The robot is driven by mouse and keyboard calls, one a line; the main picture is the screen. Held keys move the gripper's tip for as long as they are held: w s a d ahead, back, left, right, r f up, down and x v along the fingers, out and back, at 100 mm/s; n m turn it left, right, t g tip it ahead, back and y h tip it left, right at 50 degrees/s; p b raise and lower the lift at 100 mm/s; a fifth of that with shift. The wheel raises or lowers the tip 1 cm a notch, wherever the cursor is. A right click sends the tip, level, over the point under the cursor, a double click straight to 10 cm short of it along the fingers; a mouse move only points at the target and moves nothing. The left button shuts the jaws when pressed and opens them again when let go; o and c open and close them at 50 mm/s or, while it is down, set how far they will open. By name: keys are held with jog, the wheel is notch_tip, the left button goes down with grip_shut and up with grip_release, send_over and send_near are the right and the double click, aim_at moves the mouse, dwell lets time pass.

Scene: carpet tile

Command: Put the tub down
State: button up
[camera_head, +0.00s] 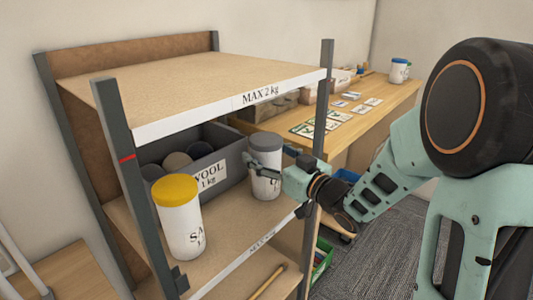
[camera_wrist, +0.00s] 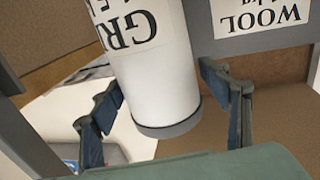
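A white tub with a grey lid (camera_head: 266,177) and a dark printed label stands upright over the middle shelf, in front of the grey bin. My gripper (camera_head: 268,164) reaches in from the right, with a finger on either side of the tub.
A white tub with a yellow lid (camera_head: 181,222) stands on the shelf's left. The upper shelf (camera_head: 190,85) is empty. Shelf posts (camera_head: 325,110) stand close to my arm. A desk (camera_head: 375,105) with cards is behind.

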jog(key=shift+r, duration=0.1)
jog(key=shift+s+d, duration=0.1)
jog(key=shift+d, duration=0.05)
jog(key=p+v, duration=0.2)
jog(key=v, duration=0.9)
jog(key=shift+s, duration=0.3)
jog(key=shift+d, duration=0.15)
